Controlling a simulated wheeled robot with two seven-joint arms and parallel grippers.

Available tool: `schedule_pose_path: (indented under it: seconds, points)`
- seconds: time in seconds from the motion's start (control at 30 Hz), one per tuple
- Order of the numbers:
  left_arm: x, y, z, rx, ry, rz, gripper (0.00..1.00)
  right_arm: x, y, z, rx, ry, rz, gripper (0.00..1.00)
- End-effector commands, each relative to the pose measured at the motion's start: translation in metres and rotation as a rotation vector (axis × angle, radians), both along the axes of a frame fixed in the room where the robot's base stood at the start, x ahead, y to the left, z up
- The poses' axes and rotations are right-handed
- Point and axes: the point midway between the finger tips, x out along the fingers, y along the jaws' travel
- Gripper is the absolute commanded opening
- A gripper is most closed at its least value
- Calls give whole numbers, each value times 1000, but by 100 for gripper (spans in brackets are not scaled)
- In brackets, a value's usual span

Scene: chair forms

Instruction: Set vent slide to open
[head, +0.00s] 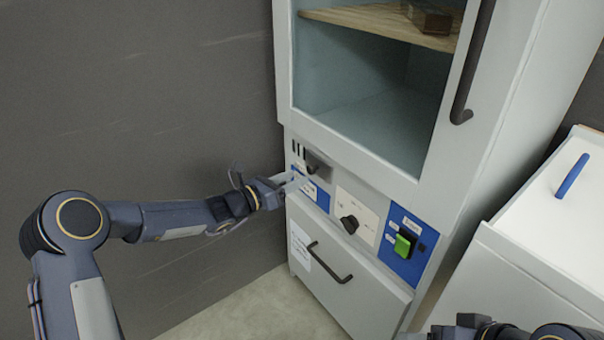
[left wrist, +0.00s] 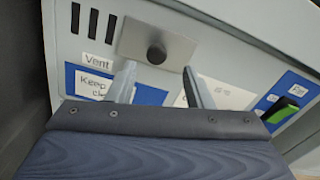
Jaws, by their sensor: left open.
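The vent slide is a grey metal plate (left wrist: 175,42) with a round black knob (left wrist: 156,53), beside dark vertical slots and a "Vent" label in the left wrist view. Several slots show uncovered left of the plate. In the head view the slide (head: 319,163) is on the cabinet's front panel, below the glass door. My left gripper (head: 297,181) is just in front of the panel. In the left wrist view its two fingers (left wrist: 158,68) are apart and empty, one toward each side below the knob; contact cannot be told. My right gripper is mostly cut off at the bottom right.
The panel also has a dark rotary knob (head: 349,224) and a green switch (head: 404,243) on a blue plate. A drawer handle (head: 328,263) is below, and the long door handle (head: 472,65) above. A white box (head: 540,235) with a blue handle stands right. The dark wall is at left.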

Motion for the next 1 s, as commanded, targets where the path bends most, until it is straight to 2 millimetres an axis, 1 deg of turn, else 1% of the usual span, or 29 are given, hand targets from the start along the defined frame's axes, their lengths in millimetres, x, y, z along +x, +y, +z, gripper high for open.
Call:
schedule_pose_path:
  seconds: [0.03,0.1,0.23,0.7,0.77,0.87,0.97,1.0]
  points:
    - [-6,8,2,0,1,1,46,0,0,3,0,0,0,63]
    - [-11,16,1,0,0,2,46,0,0,5,0,0,0,63]
    - [-19,25,0,-1,1,0,46,0,0,6,0,0,0,63]
    - [-21,27,0,0,-1,-2,46,0,0,6,0,0,0,63]
    - [-23,27,3,10,-12,-7,46,0,0,6,0,0,0,63]
    - [-37,27,17,83,-85,-44,46,0,0,6,0,0,0,63]
    - [-70,29,42,241,-236,-127,46,0,0,6,0,0,0,63]
    - [-88,31,52,325,-314,-170,46,0,0,6,0,0,0,63]
